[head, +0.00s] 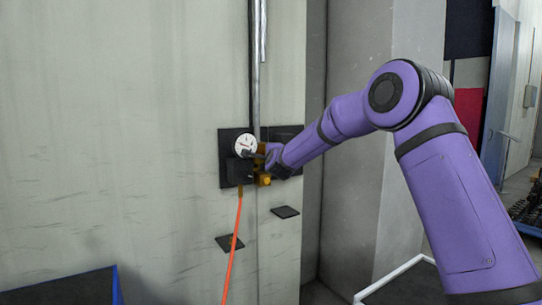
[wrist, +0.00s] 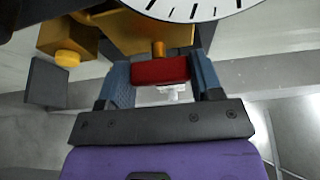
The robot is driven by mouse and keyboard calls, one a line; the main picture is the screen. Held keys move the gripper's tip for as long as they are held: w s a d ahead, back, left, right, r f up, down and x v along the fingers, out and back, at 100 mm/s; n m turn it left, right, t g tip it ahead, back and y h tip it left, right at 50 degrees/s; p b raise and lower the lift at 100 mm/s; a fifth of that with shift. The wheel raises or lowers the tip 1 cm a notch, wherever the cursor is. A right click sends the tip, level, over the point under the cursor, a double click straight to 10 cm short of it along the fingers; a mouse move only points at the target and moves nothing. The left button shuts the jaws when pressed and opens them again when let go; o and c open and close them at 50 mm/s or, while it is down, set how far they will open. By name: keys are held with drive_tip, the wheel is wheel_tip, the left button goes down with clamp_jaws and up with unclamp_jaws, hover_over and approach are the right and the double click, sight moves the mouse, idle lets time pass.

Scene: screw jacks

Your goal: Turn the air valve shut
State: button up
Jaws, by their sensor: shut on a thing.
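The air valve shows in the wrist view as a red handle (wrist: 160,71) on a short brass stem (wrist: 158,48), joined to a brass body (wrist: 145,30). The blue fingers of my gripper (wrist: 162,76) are on either side of the red handle, shut on it. In the head view my gripper (head: 270,158) reaches in from the right to the brass fittings (head: 264,179) beside the gauge. The red handle cannot be made out there. A round white pressure gauge (head: 245,145) sits just left of my gripper, and its dial edge (wrist: 200,8) tops the wrist view.
A dark backing plate (head: 290,142) on the pale wall carries the fittings. An orange hose (head: 233,240) hangs below, and a grey pipe (head: 256,85) runs up. Two small dark plates (head: 286,211) sit lower down. A grey pillar (head: 365,60) stands to the right, behind my arm.

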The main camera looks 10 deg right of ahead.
drive_tip(key=o, duration=0.6)
drive_tip(key=shift+o, duration=0.2)
drive_tip(key=shift+s, duration=0.1)
drive_tip(key=s, duration=1)
drive_tip(key=shift+s+a, duration=0.3)
drive_tip(key=shift+a, duration=0.05)
